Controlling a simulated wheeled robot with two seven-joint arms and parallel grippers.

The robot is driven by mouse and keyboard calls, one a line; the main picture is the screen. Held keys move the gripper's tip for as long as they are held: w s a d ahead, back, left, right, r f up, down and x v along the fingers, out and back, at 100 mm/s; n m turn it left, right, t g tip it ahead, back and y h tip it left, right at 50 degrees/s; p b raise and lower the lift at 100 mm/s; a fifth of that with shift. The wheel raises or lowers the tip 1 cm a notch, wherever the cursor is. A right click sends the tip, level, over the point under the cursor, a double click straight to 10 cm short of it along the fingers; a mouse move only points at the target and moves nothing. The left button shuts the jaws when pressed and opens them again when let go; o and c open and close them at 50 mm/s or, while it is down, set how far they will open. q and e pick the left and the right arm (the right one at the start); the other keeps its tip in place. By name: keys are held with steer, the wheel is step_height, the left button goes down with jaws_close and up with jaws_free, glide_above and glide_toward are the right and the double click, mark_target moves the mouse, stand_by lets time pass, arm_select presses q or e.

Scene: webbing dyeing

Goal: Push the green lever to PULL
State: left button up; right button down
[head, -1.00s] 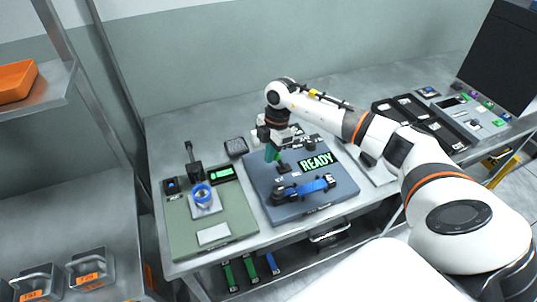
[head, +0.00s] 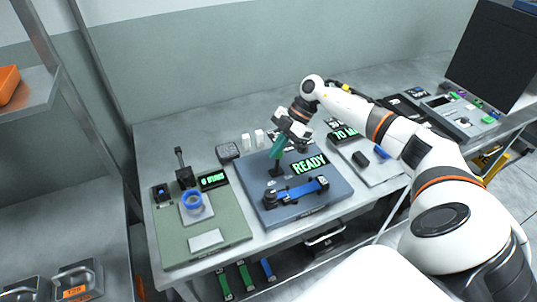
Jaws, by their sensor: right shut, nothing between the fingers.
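The green lever (head: 278,148) stands up from a dark pivot on the blue-grey board (head: 338,192) in the head view, its top leaning slightly to the right. My right gripper (head: 284,137) is shut and empty at the lever's upper end, coming from the upper right. It covers part of the top, and I cannot tell whether it touches. The lever's label is too small to read. A green READY display (head: 310,165) sits just right of the lever. A blue webbing strip (head: 301,190) lies in a black fixture in front. My left gripper is not in view.
A green-grey board (head: 233,231) with a blue roll (head: 193,203) and a small black post stands to the left. Two white blocks (head: 253,139) stand behind the lever. A pale board (head: 393,172) with black parts is to the right.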

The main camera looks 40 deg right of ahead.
steer(key=shift+s+d+f+y+b, duration=0.1)
steer(key=shift+d+y+b, duration=0.1)
steer(key=shift+d+y, duration=0.3)
steer(key=shift+s+d+f+y+b, duration=0.1)
steer(key=shift+d+y+b, duration=0.1)
steer(key=shift+d+y, duration=0.3)
steer(key=shift+s+d, duration=0.15)
steer(key=shift+d, duration=0.45)
